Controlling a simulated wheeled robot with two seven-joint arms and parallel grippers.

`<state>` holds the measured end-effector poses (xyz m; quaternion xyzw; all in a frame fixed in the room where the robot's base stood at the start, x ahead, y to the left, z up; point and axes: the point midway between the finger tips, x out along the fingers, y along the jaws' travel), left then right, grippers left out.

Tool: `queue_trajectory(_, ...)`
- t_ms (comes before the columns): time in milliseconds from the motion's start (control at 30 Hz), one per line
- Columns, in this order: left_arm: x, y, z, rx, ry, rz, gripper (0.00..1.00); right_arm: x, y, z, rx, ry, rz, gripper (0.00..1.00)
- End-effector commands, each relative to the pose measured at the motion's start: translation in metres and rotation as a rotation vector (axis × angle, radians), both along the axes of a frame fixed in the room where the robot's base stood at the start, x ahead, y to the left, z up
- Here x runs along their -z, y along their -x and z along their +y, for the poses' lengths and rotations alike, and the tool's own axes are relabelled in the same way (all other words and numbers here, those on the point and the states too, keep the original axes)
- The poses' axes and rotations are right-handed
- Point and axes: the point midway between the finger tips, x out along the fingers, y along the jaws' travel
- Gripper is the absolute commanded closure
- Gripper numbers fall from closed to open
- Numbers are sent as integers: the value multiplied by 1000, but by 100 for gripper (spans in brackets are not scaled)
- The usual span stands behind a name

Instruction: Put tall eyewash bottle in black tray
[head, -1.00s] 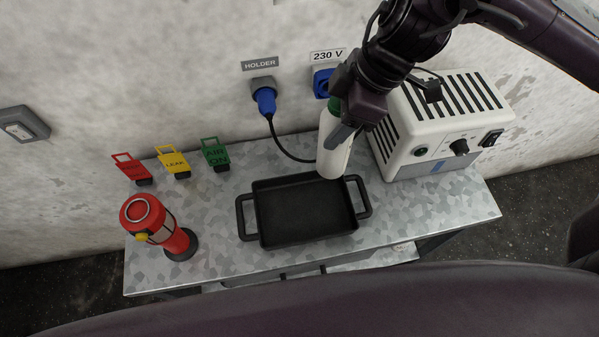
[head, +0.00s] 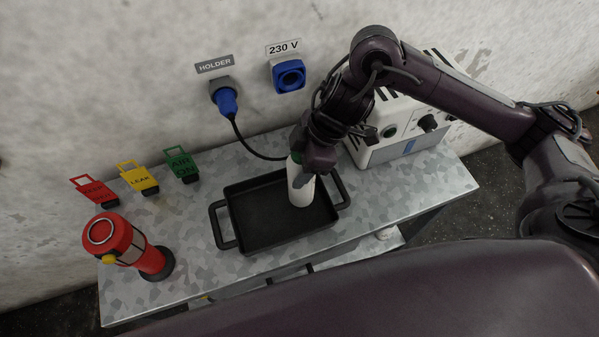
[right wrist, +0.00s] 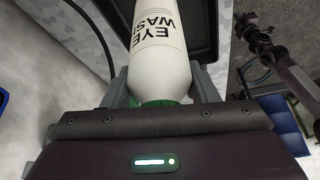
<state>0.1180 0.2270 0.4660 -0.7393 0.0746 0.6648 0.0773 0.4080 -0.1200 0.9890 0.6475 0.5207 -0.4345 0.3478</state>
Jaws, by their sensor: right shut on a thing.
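The tall eyewash bottle (head: 300,184) is white with a green cap, and EYE WASH lettering shows on it in the right wrist view (right wrist: 158,50). My right gripper (head: 312,168) is shut on it near the cap end; its fingers flank the bottle's neck in the right wrist view (right wrist: 163,88). The bottle is nearly upright over the right part of the black tray (head: 262,218). I cannot tell whether its base touches the tray floor. The tray is otherwise empty, with a handle at each side. My left gripper is not in view.
A red flashlight-like device (head: 130,245) stands at the table's left. Red, yellow (head: 138,178) and green tags stand behind it. A white box with knobs (head: 405,135) is right of the tray. A blue plug with a black cable (head: 226,101) hangs on the wall.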

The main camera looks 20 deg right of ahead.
Motion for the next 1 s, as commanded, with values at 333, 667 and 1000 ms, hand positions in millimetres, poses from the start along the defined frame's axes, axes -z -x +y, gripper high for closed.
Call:
queue_trajectory(333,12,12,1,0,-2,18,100,34,0,1,1,-2,0,100)
queue_trajectory(667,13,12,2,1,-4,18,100,37,0,0,0,-1,-1,100)
queue_trajectory(1000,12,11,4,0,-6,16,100,37,0,0,1,0,1,25)
